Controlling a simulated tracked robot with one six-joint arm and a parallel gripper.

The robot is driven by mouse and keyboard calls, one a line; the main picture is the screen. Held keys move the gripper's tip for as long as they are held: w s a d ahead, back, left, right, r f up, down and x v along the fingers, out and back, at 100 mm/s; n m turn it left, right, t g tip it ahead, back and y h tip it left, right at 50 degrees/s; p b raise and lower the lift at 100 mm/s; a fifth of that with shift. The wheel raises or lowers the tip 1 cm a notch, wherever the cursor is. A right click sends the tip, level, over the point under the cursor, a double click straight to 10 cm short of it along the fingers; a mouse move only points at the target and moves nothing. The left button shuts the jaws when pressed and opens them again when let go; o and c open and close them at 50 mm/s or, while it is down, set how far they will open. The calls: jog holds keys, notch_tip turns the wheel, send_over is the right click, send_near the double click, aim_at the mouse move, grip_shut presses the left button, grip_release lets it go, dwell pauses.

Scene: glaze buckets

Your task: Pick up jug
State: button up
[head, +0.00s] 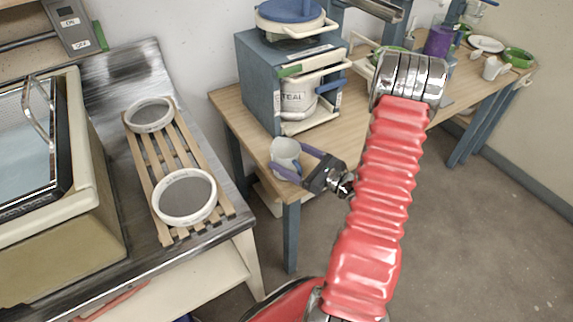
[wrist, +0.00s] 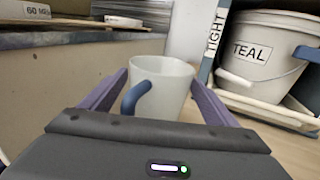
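The jug (head: 285,152), a pale off-white vessel with a blue handle, stands upright at the near left corner of the wooden table. In the wrist view the jug (wrist: 172,84) is in the middle, its handle turned towards me. My gripper (head: 288,162) reaches in from the right, its two purple fingers spread on either side of the jug. In the wrist view the gripper's (wrist: 161,76) fingers flank the jug's walls closely; I cannot tell whether they touch. The jug's far side and part of its base are hidden.
A white bucket labelled TEAL (head: 295,97) sits in a blue rack (head: 262,85) behind the jug. A slatted wooden rack (head: 168,150) with two round sieves is on the left bench. Cups, plates and green bowls (head: 518,57) stand far right. Open floor lies right.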

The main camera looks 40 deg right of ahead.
jog(key=c, duration=1)
jog(key=shift+o, duration=0.2)
jog(key=shift+r, duration=0.2)
notch_tip(320, 180, up, 10)
jog(key=shift+f, duration=0.15)
dwell(0.5)
